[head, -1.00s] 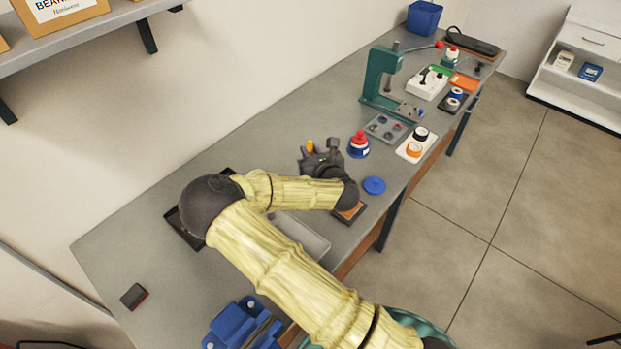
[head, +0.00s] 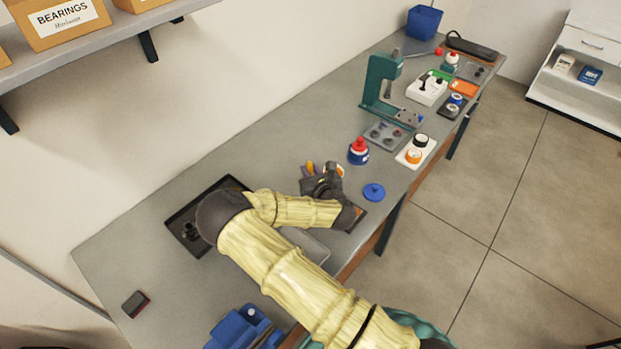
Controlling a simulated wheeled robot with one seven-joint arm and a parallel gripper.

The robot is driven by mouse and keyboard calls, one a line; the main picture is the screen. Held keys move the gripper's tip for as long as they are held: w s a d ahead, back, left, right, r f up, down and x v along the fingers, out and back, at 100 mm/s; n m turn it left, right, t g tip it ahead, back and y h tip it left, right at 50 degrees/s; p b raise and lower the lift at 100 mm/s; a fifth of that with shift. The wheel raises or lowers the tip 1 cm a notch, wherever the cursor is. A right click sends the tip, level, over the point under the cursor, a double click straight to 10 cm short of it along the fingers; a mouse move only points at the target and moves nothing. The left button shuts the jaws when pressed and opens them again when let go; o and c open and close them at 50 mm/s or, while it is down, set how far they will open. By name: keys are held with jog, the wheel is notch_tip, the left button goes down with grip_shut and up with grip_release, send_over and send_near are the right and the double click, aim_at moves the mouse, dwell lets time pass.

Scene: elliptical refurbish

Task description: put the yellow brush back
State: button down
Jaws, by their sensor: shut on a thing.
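My gripper (head: 322,182) is over the middle of the bench, partly hidden by its own wrist. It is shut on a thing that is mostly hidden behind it. A small yellow-orange piece (head: 310,168), which looks like part of the yellow brush, shows right at the back of the jaws. A purple bit shows beside it, and a white and orange bit shows at the gripper's right. I cannot make out the bristles or a brush holder from here.
A blue bottle with a red top (head: 358,151) and a blue disc (head: 374,192) stand close right of my gripper. A black tray (head: 183,214) lies left, a grey tray (head: 312,248) in front. A green press (head: 382,85) stands farther back. The bench's left end is mostly clear.

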jog(key=shift+f+p, duration=0.5)
jog(key=shift+f, duration=1.35)
jog(key=shift+f, duration=0.2)
jog(key=c, duration=1.3)
grip_release()
jog(key=shift+c, duration=0.2)
jog(key=shift+r, duration=0.15)
